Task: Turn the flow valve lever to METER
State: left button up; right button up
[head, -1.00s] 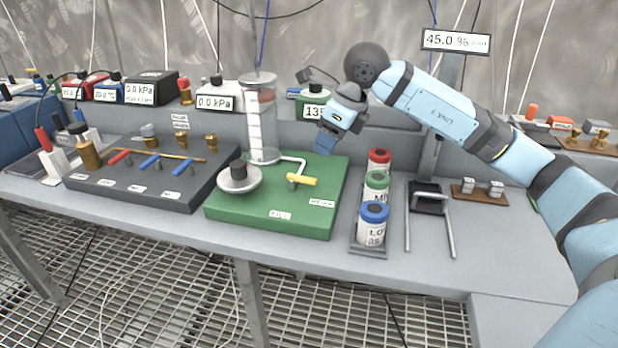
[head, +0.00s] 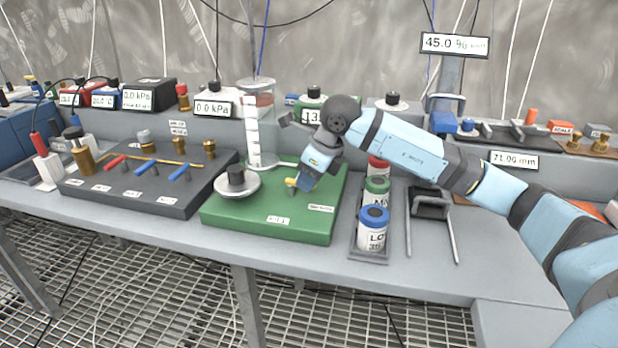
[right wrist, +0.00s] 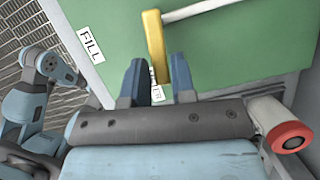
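The yellow flow valve lever (head: 291,183) is on the green board (head: 262,232), its right part hidden behind my right gripper (head: 305,183). In the right wrist view the lever (right wrist: 153,45) hangs from the white pipe, and its lower end lies near and between the fingertips of my open right gripper (right wrist: 157,66). I cannot tell whether they touch it. The FILL label (right wrist: 90,42) is to its left. Another label (right wrist: 158,94), partly hidden and ending in "ER", shows between the fingers. My left gripper is not in view.
A round pan with a black knob (head: 237,184) stands left of the lever. The clear cylinder (head: 257,130) rises behind it. Red, green and blue-capped bottles (head: 373,228) stand close on the right, by my right forearm. A dark panel (head: 150,185) lies at left.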

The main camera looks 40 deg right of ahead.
grip_shut()
jog(key=shift+d+r+n, duration=0.1)
jog(key=shift+d+n, duration=0.05)
jog(key=shift+n, duration=0.15)
jog(key=shift+w+d+n+g+p, duration=0.1)
jog(key=shift+w+n+g+p, duration=0.05)
jog(key=shift+n+g+p, duration=0.15)
jog(key=shift+n, duration=0.3)
jog(key=shift+o, duration=2)
grip_release()
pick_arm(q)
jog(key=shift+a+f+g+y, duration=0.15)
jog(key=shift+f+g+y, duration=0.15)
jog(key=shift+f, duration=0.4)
pick_arm(e)
jog(key=shift+y, duration=0.3)
